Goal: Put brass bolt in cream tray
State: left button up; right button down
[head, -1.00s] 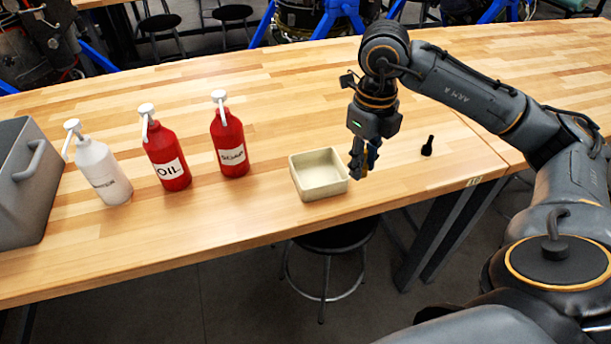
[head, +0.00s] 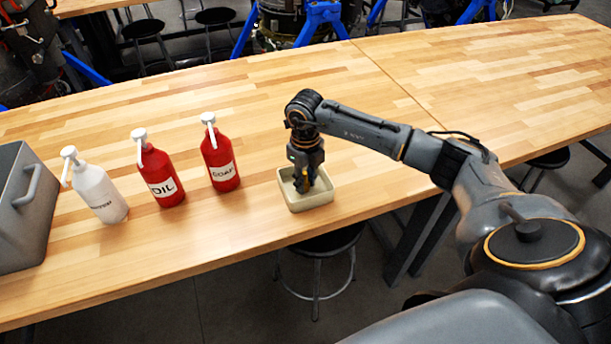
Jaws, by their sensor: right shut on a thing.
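The cream tray (head: 311,203) is a small, square, open box near the front edge of the wooden table. My right gripper (head: 303,186) points down over the tray, with its fingertips inside the outline of the rim. It is shut on the brass bolt (head: 303,184), which shows only as a small yellowish piece between the dark fingers. The fingers hide most of the bolt, and I cannot tell whether it touches the tray floor. My left gripper is out of view.
Left of the tray stand a red soap bottle (head: 220,164), a red oil bottle (head: 160,176) and a white pump bottle (head: 99,192). A grey bin (head: 22,215) is at the far left. The table (head: 480,90) is clear at the back and right.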

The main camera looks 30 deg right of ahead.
aim_at(305, 173)
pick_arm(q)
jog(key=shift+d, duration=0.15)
pick_arm(e)
jog(key=shift+f, duration=0.15)
jog(key=shift+f, duration=0.1)
jog(key=c, duration=1.5)
grip_release()
jog(key=shift+f+b, duration=0.1)
jog(key=shift+b, duration=0.2)
jog(key=shift+c, duration=0.2)
jog(key=o, duration=0.5)
jog(key=shift+c, duration=0.2)
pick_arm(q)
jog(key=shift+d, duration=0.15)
pick_arm(e)
jog(key=shift+r+p, duration=0.3)
jog(key=shift+r, duration=0.05)
notch_tip(305, 173, up, 10)
jog(key=b, duration=0.3)
jog(key=shift+r+b, duration=0.25)
jog(key=shift+b, duration=0.1)
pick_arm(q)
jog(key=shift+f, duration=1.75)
pick_arm(e)
jog(key=shift+r, duration=0.6)
